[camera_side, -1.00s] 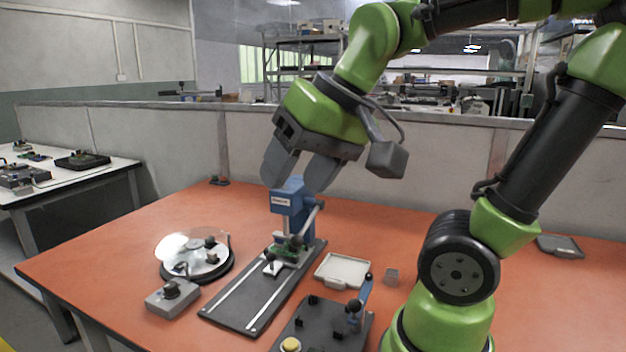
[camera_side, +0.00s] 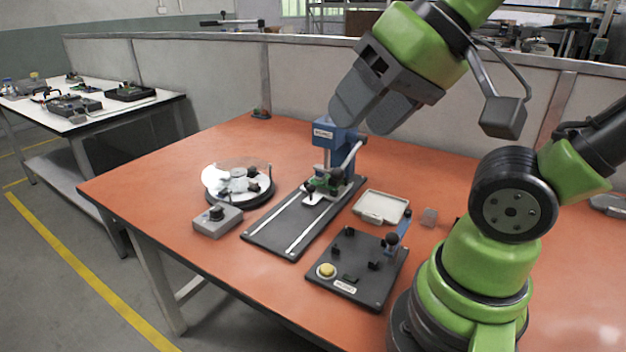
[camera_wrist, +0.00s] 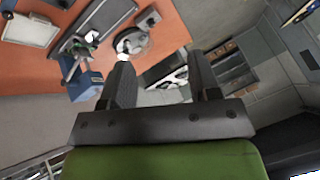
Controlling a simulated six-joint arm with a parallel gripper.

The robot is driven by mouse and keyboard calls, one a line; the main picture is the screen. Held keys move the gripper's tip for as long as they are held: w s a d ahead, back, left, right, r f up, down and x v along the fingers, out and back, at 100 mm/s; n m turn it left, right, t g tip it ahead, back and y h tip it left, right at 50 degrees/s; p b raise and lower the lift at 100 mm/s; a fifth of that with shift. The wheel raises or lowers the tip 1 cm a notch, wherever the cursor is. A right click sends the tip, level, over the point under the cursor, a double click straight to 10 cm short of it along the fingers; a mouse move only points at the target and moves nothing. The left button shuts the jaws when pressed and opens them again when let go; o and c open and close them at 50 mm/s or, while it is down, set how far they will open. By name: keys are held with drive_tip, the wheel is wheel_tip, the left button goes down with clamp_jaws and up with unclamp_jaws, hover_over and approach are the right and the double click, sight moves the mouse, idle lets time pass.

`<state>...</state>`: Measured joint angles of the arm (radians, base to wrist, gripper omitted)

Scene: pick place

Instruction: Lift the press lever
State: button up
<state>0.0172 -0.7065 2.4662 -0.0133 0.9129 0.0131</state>
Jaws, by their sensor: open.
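The blue press (camera_side: 336,138) stands at the back end of a dark base plate with two pale rails. Its grey lever (camera_side: 350,159) slopes down from the right side of the head to a dark knob. My gripper (camera_side: 366,122) is open and empty, above and just right of the press head in the side view. One finger overlaps the head's top there, so I cannot tell the exact gap. In the wrist view the press (camera_wrist: 86,86) lies left of my open fingers (camera_wrist: 160,70), with nothing between them. The lever is hard to make out there.
A round white dish fixture (camera_side: 238,183) and a grey button box (camera_side: 216,220) stand left of the press. A pale tray (camera_side: 381,207) and a dark fixture plate (camera_side: 358,268) with a yellow button lie to the right. The orange table's (camera_side: 150,180) left side is clear.

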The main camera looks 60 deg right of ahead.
drive_tip(key=w+d+m+g+h, duration=0.1)
drive_tip(key=w+d+m+g, duration=0.15)
drive_tip(key=w+d, duration=0.3)
drive_tip(key=m+g+h, duration=0.1)
drive_tip(key=m+g, duration=0.4)
drive_tip(key=m, duration=0.3)
approach(338, 169)
drive_tip(key=shift+w+d+f, duration=0.1)
drive_tip(key=shift+f, duration=0.25)
drive_tip(key=shift+w+d+f, duration=0.1)
drive_tip(key=shift+d+f, duration=0.05)
drive_tip(key=shift+f, duration=0.25)
drive_tip(key=f, duration=0.8)
drive_tip(key=shift+s+f, duration=0.3)
drive_tip(key=shift+f, duration=0.1)
drive_tip(key=shift+c, duration=0.4)
clamp_jaws()
